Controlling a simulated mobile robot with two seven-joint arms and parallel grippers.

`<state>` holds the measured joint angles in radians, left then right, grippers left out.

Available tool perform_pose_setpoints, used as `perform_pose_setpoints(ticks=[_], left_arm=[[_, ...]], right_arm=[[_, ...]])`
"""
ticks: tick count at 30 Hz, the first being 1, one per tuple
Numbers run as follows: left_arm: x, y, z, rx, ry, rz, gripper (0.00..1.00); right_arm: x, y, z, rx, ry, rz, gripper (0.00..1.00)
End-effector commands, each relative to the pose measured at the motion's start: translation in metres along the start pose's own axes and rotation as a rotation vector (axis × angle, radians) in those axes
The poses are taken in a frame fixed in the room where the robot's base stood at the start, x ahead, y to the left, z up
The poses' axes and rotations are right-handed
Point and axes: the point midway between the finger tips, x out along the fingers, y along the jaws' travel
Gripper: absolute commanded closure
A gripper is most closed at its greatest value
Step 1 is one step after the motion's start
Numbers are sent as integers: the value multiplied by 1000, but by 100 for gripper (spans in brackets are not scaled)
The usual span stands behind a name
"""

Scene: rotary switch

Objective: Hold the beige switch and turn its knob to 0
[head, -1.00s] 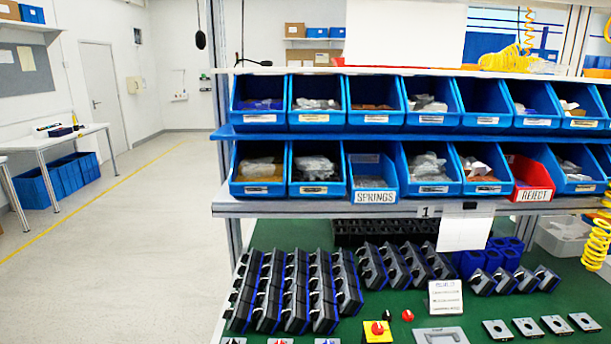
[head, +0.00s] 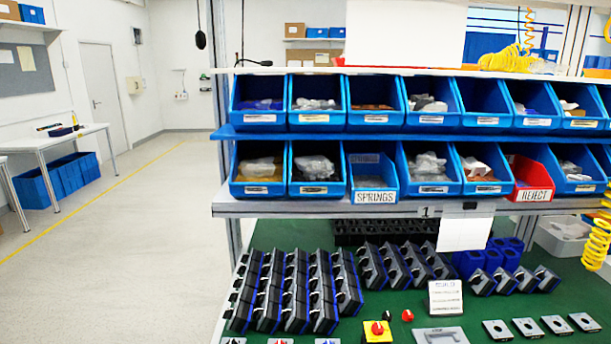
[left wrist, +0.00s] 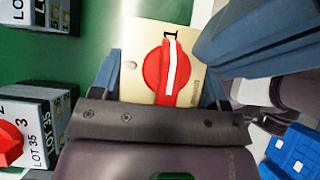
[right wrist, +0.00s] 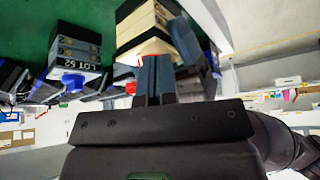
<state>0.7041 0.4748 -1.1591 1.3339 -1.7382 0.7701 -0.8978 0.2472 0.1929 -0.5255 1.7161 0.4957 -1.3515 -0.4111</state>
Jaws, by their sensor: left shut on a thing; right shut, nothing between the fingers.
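The beige switch (left wrist: 140,55) is between the two blue fingers of my left gripper (left wrist: 160,85) in the left wrist view. Its red knob (left wrist: 153,75) has a white line that points near the I mark. In the right wrist view the beige switch (right wrist: 143,25) is seen from the side as a layered body, with a bit of red at its lower edge. My right gripper (right wrist: 153,62) is shut and empty, its tips close to that red; I cannot tell if they touch. In the left wrist view, blue fingers of my right gripper (left wrist: 240,45) stand right of the knob. The 0 mark is not visible.
Black switch blocks labelled LOT 35 (left wrist: 45,105) stand close on the left, one with a red knob. A LOT 52 block (right wrist: 75,60) stands nearby. Rows of dark blocks (head: 300,290) cover the green table (head: 400,300); blue bins (head: 318,170) are above.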

Motion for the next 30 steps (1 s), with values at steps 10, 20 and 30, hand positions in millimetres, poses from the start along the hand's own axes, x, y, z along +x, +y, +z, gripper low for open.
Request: perform_pose_setpoints(ticks=[10, 20, 30], left_arm=[[4, -4, -10, -6, 16, -8, 57], [4, -4, -10, -6, 16, -8, 57], [4, -4, -10, -5, 16, -8, 57]], right_arm=[[0, 8, 3, 0, -1, 1, 100], [0, 15, 2, -1, -1, 0, 100], [1, 22, 0, 0, 0, 0, 100]])
